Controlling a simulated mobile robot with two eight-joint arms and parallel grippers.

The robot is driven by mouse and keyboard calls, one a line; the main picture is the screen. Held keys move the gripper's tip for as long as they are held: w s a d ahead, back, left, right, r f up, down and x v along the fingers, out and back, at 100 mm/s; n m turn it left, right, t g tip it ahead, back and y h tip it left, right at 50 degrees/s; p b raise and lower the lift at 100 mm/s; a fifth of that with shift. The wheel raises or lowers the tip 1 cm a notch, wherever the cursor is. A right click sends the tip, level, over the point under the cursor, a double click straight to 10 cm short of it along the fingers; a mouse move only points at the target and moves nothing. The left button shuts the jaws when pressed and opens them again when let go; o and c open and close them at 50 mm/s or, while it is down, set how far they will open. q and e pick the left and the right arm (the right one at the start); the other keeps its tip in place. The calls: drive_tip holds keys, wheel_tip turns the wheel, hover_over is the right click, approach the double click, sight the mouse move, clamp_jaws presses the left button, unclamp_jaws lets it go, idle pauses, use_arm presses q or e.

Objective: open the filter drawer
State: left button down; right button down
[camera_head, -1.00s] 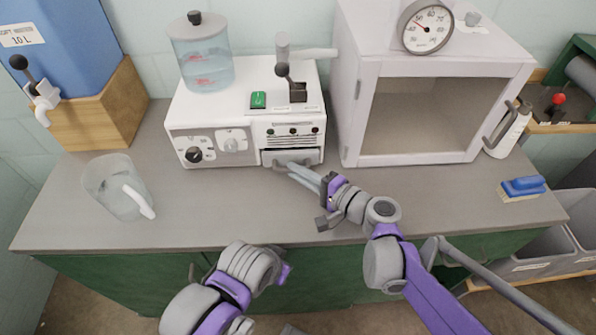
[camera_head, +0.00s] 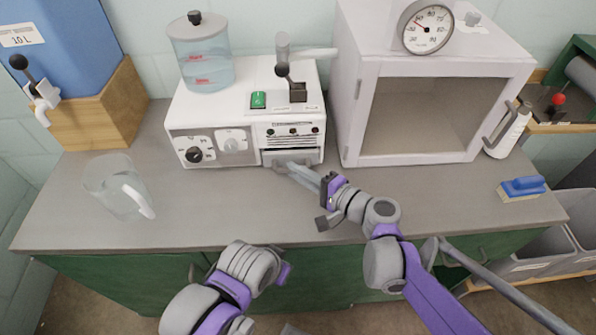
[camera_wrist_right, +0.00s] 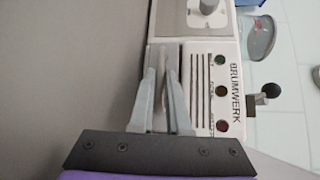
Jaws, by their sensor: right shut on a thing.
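A clear jug (camera_head: 116,187) stands on the counter at the left. A white cabinet with a dial gauge (camera_head: 428,28) stands right of the machine. A blue brush (camera_head: 522,187) lies at the far right. The counter (camera_head: 220,215) before the drawer is clear apart from my right arm.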

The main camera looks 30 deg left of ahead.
drive_tip(key=shift+s, duration=0.1)
drive_tip(key=s+d, duration=0.2)
drive_tip(key=s, duration=0.2)
drive_tip(key=s+d, duration=0.3)
drive_tip(key=s, duration=0.2)
drive_tip(key=s+d+p, duration=0.1)
drive_tip(key=s+d, duration=0.2)
drive_tip(key=s, duration=0.1)
drive_tip(key=shift+s+d, duration=0.15)
drive_tip(key=shift+s, duration=0.05)
drive_tip(key=c, duration=0.9)
unclamp_jaws()
drive_tip(key=p+v, duration=0.1)
drive_tip(key=v, duration=0.9)
drive_tip(key=shift+d, duration=0.35)
